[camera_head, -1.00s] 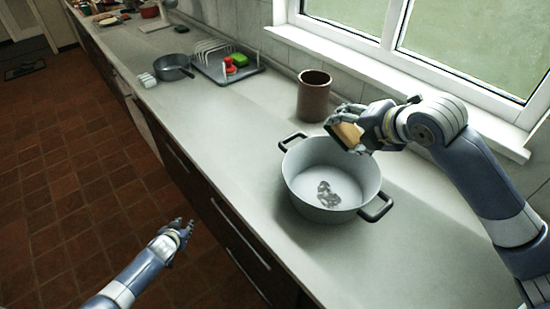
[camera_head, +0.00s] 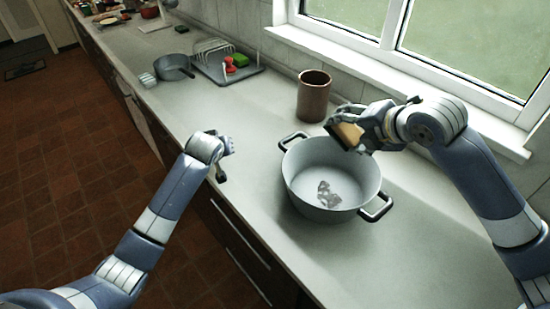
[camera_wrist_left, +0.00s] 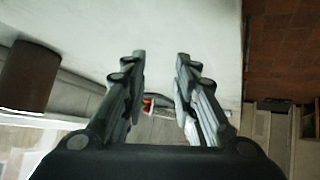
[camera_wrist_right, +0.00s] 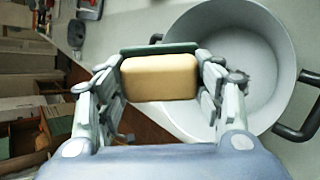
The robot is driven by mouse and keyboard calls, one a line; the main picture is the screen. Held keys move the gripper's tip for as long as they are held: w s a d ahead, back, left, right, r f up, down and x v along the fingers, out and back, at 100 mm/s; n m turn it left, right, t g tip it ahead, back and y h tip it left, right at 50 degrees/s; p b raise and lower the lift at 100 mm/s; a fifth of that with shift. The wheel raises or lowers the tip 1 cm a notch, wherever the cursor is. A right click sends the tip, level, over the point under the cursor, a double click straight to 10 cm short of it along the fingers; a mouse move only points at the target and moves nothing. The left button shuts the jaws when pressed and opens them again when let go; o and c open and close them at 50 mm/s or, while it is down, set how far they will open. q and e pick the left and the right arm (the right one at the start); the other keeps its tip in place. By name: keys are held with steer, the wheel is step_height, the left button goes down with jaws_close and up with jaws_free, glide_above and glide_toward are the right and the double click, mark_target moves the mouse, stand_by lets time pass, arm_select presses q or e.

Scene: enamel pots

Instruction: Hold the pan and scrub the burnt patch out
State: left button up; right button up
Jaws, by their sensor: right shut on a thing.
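A grey two-handled pan (camera_head: 312,163) stands upright on the worktop, with a dark grey burnt patch (camera_head: 327,195) on its inner floor. My right gripper (camera_head: 352,132) is shut on a yellow sponge with a dark green pad (camera_head: 347,133), held above the pan's back rim. The sponge (camera_wrist_right: 160,78) sits between both fingers in the right wrist view, with the pan (camera_wrist_right: 268,30) behind it. My left gripper (camera_head: 225,155) is left of the pan, by the counter's front edge, apart from the pan's left handle. In the left wrist view its fingers (camera_wrist_left: 160,60) are spread and empty.
A brown crock (camera_head: 314,96) stands behind the pan. A small dark saucepan (camera_head: 173,67) and a drying rack tray (camera_head: 228,68) with red and green items are farther along the worktop (camera_head: 240,118). The window sill runs along the back right.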

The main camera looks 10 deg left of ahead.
arm_select(q)
steer(key=s+d+r+m+g+h, duration=0.1)
steer(key=s+d+r, duration=0.15)
steer(key=d, duration=0.35)
steer(key=s+d+r+g+h, duration=0.2)
steer(key=d+r, duration=0.1)
steer(key=d, duration=0.4)
steer(key=m+g+h, duration=0.1)
steer(key=m, duration=0.1)
glide_toward(286, 174)
steer(key=x, duration=1)
steer(key=shift+s, duration=0.2)
